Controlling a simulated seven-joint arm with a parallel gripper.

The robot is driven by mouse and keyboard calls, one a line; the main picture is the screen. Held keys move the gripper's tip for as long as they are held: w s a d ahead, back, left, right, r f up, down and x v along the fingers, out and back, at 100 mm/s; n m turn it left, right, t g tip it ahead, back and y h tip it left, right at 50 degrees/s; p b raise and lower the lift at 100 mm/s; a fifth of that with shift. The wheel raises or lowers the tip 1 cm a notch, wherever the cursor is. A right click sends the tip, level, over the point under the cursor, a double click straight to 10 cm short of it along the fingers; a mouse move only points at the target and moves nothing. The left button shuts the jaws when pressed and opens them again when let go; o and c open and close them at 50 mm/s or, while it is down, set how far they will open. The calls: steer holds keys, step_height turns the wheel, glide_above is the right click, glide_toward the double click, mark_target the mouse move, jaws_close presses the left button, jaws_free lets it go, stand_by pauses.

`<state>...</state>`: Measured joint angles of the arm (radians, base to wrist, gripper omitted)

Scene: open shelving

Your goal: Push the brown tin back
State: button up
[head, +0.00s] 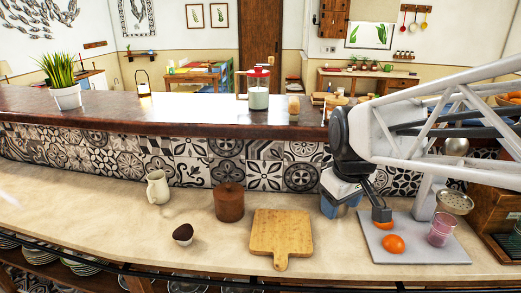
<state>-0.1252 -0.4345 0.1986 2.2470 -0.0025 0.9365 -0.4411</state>
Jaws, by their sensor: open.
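The brown tin (229,204), a round lidded canister with a small knob, stands upright on the pale counter in front of the patterned tile wall. There is a narrow strip of counter between it and the tiles. My gripper (381,215) is open, well to the right of the tin, pointing down over the grey board. It is not touching the tin. An orange fruit (384,225) is partly hidden by the gripper's tip; I cannot tell whether they touch.
A wooden cutting board (281,234) lies right of the tin. A cream jug (158,187) and a dark brown bowl (183,234) are left of it. The grey board (415,250) holds another orange fruit (393,244) and a pink glass (441,229). Counter is clear before the tin.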

steer(key=w+a+n, duration=0.4)
steer(key=w+a, duration=0.1)
steer(key=w, duration=0.4)
steer(key=n+g, duration=0.2)
steer(key=n, duration=1.1)
glide_above(228, 185)
steer(key=shift+s+f, duration=0.1)
steer(key=shift+f, duration=5.05)
steer(key=shift+f, duration=3.9)
jaws_close()
steer(key=shift+d, duration=0.1)
